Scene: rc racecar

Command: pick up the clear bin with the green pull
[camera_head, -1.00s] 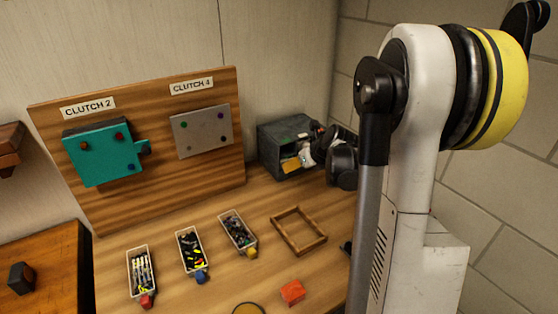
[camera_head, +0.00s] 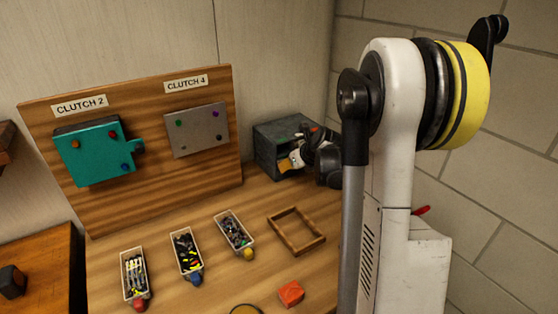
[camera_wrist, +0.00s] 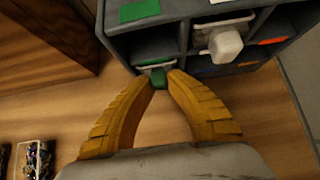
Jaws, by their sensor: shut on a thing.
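The clear bin with the green pull (camera_wrist: 158,78) sits low in a compartment of the grey organizer (camera_wrist: 190,12). Only its front edge and the pull show in the wrist view; the rest is hidden inside. My gripper (camera_wrist: 161,80) has yellow fingers closed around the green pull. In the head view, my gripper (camera_head: 286,164) is at the front of the grey organizer (camera_head: 274,133), with the bin itself not distinguishable there.
A bin with a white pull (camera_wrist: 225,44) is to the right in the organizer. On the bench are three trays of small parts, an empty wooden frame (camera_head: 275,231) and an orange block (camera_head: 291,293). The clutch board (camera_head: 205,180) stands at left.

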